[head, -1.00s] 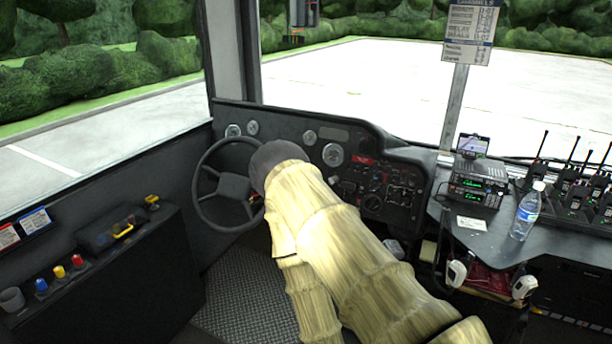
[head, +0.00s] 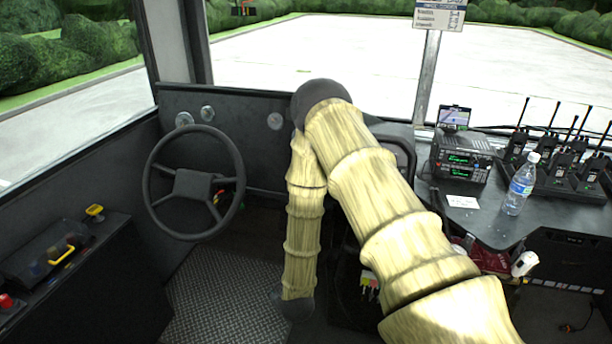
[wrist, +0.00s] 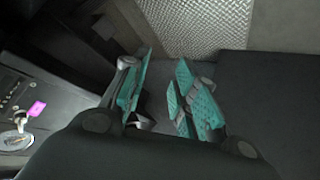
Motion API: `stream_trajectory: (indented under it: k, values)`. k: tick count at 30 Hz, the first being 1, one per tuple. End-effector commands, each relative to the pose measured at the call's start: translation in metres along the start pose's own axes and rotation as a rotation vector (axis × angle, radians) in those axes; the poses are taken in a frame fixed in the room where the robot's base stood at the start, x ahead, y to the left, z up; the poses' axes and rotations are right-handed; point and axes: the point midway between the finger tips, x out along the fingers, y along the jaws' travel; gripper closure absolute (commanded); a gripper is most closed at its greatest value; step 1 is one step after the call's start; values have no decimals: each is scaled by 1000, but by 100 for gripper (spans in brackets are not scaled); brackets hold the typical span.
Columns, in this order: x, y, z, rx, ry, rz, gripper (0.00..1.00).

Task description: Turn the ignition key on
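I cannot make out the ignition key in either view. My sleeved arm covers most of the dashboard (head: 265,140) right of the steering wheel (head: 195,183) in the head view. My gripper (wrist: 158,98) shows in the wrist view with its teal finger pads apart and nothing between them. It points down over dark flooring and a strip of metal tread plate (wrist: 195,25). At the left of the wrist view, apart from the fingers, is a panel with a small magenta piece (wrist: 37,108) and a round gauge (wrist: 20,123); I cannot tell what the magenta piece is.
A side console (head: 65,265) with a yellow handle stands at the left. A radio unit (head: 461,160), a water bottle (head: 520,185) and several handheld radios (head: 570,165) occupy the right counter. Floor is open below the steering wheel.

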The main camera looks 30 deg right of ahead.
Motion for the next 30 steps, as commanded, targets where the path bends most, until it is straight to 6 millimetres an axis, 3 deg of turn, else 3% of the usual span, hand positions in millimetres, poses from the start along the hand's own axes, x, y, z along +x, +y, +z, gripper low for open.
stream_trajectory:
  k: [1,3,6,9,12,15,18,23,30]
  values:
    - [26,26,-36,-6,94,63,72]
    - [46,65,-87,-29,207,160,72]
    - [60,125,-151,-57,339,310,72]
    - [61,182,-201,-77,431,457,72]
    - [55,227,-234,-91,486,575,72]
    - [49,256,-253,-98,512,654,72]
    - [45,271,-263,-101,524,692,72]
    - [51,280,-270,-103,526,702,72]
    - [75,301,-288,-103,526,701,72]
